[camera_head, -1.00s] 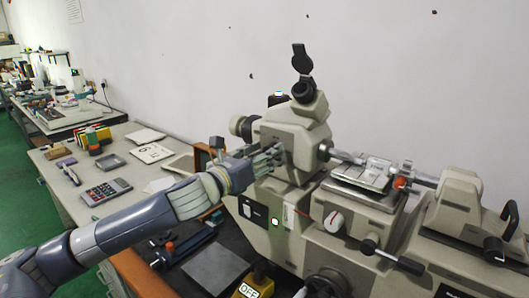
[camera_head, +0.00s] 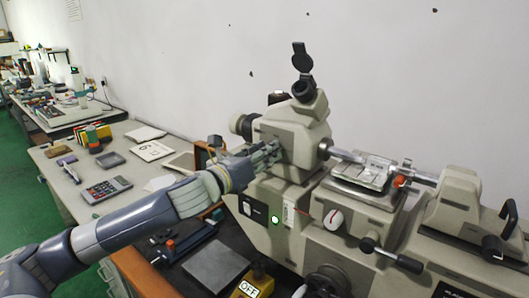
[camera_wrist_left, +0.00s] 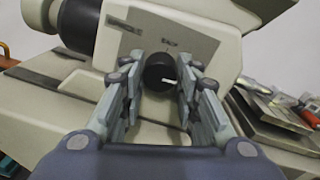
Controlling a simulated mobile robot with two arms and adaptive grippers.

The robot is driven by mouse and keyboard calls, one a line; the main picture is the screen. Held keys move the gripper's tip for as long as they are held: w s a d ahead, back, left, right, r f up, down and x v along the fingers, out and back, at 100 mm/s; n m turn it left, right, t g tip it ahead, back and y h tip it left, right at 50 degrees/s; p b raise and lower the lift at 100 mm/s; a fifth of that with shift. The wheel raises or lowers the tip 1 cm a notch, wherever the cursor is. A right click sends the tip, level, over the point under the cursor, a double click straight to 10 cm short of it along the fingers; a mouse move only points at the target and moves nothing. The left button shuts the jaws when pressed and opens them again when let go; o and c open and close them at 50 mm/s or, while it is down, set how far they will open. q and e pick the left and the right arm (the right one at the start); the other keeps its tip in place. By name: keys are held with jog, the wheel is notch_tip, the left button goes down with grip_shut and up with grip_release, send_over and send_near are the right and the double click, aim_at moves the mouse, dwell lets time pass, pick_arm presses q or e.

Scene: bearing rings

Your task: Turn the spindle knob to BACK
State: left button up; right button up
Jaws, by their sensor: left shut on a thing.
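The spindle knob (camera_wrist_left: 158,73) is small, round and black with a white pointer line. The line points to the right in the left wrist view. A grey label plate with blurred, hard-to-read lettering lies above and around the knob on the beige headstock (camera_head: 299,133). My left gripper (camera_head: 275,150) reaches the headstock's front face from the left. In the left wrist view its two fingers (camera_wrist_left: 158,85) stand on either side of the knob, shut on it. The fingers hide the knob in the head view. My right gripper is not seen.
The machine's bed, shaft and tailstock (camera_head: 462,205) extend to the right. A yellow OFF box (camera_head: 255,284) stands below. A calculator (camera_head: 107,187) lies on the bench at left.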

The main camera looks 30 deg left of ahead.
pick_arm(q)
jog(key=n+p, duration=0.1)
jog(key=n, duration=0.3)
jog(key=n+p, duration=0.2)
jog(key=n, duration=0.2)
jog(key=shift+n, duration=0.3)
jog(key=n+p, duration=0.2)
jog(key=n, duration=0.2)
jog(key=shift+a+h, duration=0.1)
jog(key=shift+h, duration=0.2)
jog(key=shift+n+p, duration=0.8)
jog(key=shift+n, duration=1.1)
jog(key=o, duration=1.1)
jog(key=shift+f, duration=0.1)
jog(key=shift+c, duration=0.2)
jog(key=shift+s, duration=0.1)
